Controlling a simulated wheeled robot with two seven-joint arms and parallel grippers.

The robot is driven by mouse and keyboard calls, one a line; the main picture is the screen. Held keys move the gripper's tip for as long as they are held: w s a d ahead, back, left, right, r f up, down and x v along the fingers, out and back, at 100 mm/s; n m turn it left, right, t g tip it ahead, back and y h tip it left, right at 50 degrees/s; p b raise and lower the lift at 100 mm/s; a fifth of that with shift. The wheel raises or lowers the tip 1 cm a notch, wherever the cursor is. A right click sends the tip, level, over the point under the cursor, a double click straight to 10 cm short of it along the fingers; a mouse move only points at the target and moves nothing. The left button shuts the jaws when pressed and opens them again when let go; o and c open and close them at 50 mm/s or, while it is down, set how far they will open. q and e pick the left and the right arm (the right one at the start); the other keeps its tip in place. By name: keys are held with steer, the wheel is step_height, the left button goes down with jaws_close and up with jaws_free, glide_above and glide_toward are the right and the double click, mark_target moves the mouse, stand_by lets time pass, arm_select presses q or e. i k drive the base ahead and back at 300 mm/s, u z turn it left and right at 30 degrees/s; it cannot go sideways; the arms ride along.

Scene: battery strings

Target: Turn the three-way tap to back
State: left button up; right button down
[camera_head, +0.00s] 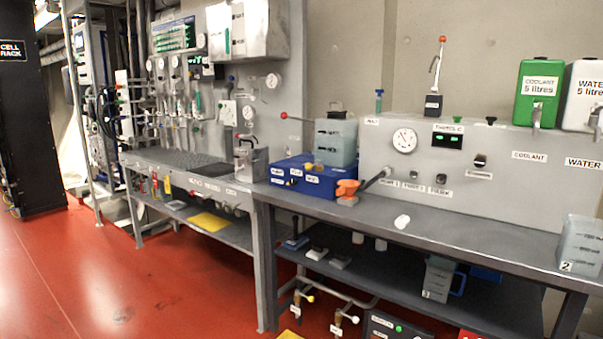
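I cannot tell for certain which fitting is the three-way tap. A blue box (291,182) with several small white labels sits on the bench, with a yellow knob (309,166) at its top edge. An orange-handled fitting (348,187) stands on the bench right of the box, with a dark lever (376,179) beside it. The labels near these are too small to read. Neither of my grippers is in view.
The grey bench (480,235) has a small white cylinder (402,221) lying on it and a numbered jug (580,246) at its right end. A grey panel (460,165) with a gauge stands behind. Green (538,94) and white (583,92) canisters sit on it. The red floor (120,280) at left is clear.

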mark_target(308, 167)
steer(key=u, duration=1.5)
steer(key=i, duration=3.2)
steer(key=z, duration=0.5)
